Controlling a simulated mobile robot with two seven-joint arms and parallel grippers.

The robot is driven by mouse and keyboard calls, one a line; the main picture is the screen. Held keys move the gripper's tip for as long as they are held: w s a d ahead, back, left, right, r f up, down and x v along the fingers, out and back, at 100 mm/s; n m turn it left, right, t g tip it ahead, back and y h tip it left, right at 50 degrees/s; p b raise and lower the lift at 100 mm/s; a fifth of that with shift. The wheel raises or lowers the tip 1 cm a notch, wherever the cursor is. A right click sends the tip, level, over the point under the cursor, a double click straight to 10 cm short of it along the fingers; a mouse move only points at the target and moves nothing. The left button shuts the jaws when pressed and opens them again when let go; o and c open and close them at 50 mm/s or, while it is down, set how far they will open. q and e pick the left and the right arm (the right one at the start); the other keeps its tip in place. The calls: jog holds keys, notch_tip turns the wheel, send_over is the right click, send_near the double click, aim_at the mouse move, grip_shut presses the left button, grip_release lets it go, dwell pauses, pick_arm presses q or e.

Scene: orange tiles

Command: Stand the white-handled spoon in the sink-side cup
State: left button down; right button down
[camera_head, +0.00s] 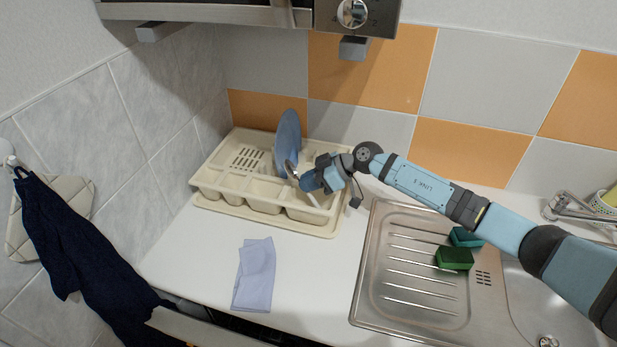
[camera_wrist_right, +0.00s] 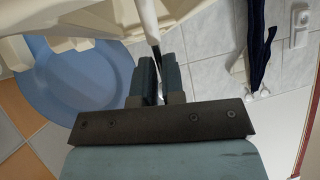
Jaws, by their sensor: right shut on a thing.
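My right gripper (camera_head: 303,182) is over the front of the cream dish rack. It is shut on the white-handled spoon (camera_head: 313,200), whose pale handle slants down toward the rack's front compartments. In the right wrist view, the white handle (camera_wrist_right: 147,22) runs up from between the closed fingers (camera_wrist_right: 158,75). I cannot tell whether the handle's end is still inside a compartment. The sink-side cup (camera_head: 606,201) is partly in view at the right edge, behind the sink; it looks pale with a coloured pattern. My left gripper is not in view.
The dish rack (camera_head: 212,200) holds a blue plate (camera_head: 288,135). A folded lilac cloth (camera_head: 255,274) lies in front. Green sponges (camera_head: 454,258) sit on the steel drainboard (camera_head: 390,290). A faucet (camera_head: 570,203) stands beside the cup. A dark towel (camera_head: 75,240) hangs left.

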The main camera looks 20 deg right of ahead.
jog(key=shift+f, duration=0.1)
jog(key=c, duration=1.1)
grip_release()
jog(key=shift+c, duration=0.2)
jog(key=shift+d, duration=0.1)
jog(key=b+v, duration=0.1)
jog(key=v, duration=1.2)
jog(key=shift+s+d+r, duration=0.15)
jog(key=shift+d+r, duration=0.1)
jog(key=shift+r, duration=0.05)
jog(key=shift+f, duration=0.1)
